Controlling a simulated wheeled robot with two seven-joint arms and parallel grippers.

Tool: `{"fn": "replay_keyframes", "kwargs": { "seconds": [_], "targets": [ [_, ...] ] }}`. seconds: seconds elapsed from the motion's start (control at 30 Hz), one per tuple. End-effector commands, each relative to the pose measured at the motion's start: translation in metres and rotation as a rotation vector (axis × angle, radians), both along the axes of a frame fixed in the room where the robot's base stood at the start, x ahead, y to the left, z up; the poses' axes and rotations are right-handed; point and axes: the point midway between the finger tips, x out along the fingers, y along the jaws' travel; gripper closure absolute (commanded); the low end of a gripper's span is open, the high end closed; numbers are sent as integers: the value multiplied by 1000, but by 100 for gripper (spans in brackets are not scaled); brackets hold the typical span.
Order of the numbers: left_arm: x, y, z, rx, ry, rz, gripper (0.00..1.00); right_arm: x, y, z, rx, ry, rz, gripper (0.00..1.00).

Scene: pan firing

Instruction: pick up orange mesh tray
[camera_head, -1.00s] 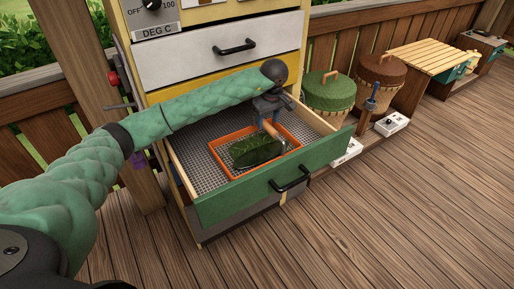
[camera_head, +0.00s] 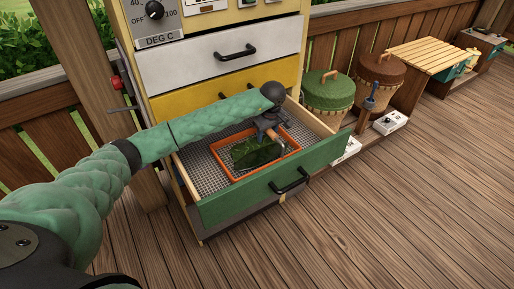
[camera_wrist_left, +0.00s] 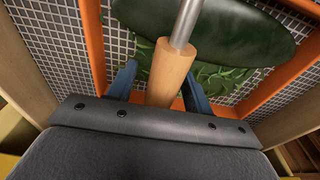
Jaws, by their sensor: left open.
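The orange mesh tray (camera_head: 222,175) lies inside the open green drawer, with small green leaves (camera_wrist_left: 225,77) and a dark green oval piece (camera_wrist_left: 210,28) in it. My left gripper (camera_head: 271,136) reaches down over the tray's far right part. In the left wrist view my left gripper (camera_wrist_left: 160,88) is open, its two blue-grey fingers apart. A wooden handle (camera_wrist_left: 170,72) with a metal rod shows between the fingers. I cannot tell whether the fingers touch it or what it is fixed to. The orange rim is partly hidden by the gripper. My right gripper is out of view.
The green drawer (camera_head: 245,197) has a mesh floor and wooden side walls close around the tray. A white drawer (camera_head: 190,57) and a yellow one are shut above. Lidded baskets (camera_head: 329,90) and a slatted bench (camera_head: 428,57) stand at right. The front deck is clear.

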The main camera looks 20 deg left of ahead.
Motion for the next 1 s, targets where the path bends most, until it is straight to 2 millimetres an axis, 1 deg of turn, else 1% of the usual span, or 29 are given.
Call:
{"fn": "replay_keyframes", "kwargs": {
  "seconds": [0.17,0.2,0.27,0.3,0.43,0.47,0.97,1.0],
  "targets": [
    [0,0,-1,0,0,0,49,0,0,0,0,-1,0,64],
    [0,0,-1,0,0,0,53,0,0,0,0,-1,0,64],
    [0,0,0,0,0,0,65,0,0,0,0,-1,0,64],
    [0,0,0,0,0,0,73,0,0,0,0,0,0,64],
    [0,0,0,0,0,0,98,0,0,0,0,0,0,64],
    [0,0,0,0,0,0,100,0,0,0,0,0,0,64],
    [0,0,2,0,-1,-1,100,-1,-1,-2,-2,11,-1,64],
    [0,0,3,0,-1,-1,100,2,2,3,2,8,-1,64]
  ]
}}
